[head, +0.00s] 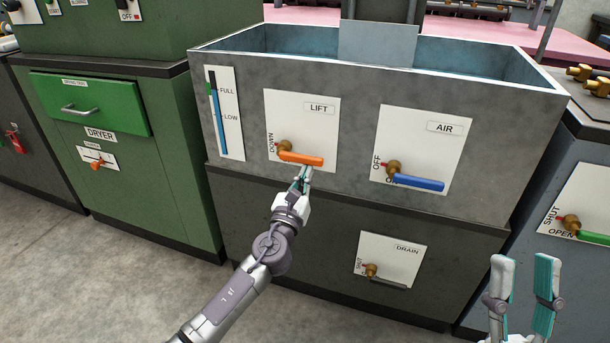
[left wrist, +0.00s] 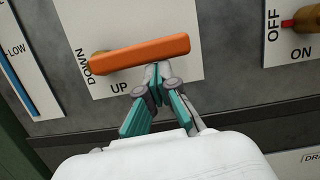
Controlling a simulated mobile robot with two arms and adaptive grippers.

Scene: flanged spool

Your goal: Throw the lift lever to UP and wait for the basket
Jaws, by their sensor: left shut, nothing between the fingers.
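The orange lift lever (head: 301,158) is on the white LIFT plate (head: 318,125) on the grey tank's front. It points right from its brass pivot (head: 284,147), tilted slightly. In the left wrist view the lever (left wrist: 140,53) lies above the printed UP, with DOWN at its left end. My left gripper (head: 303,172) is shut and empty just below the lever's handle. In the left wrist view its fingertips (left wrist: 157,70) meet at the lever's lower edge; I cannot tell if they touch it. My right gripper (head: 522,275) is open and empty at the lower right. No basket is recognisable.
The AIR plate with its blue lever (head: 416,183) is right of the LIFT plate. A DRAIN valve (head: 371,270) is lower down. A green dryer (head: 120,150) stands left, and a green-handled valve (head: 592,237) is far right. Floor in front is clear.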

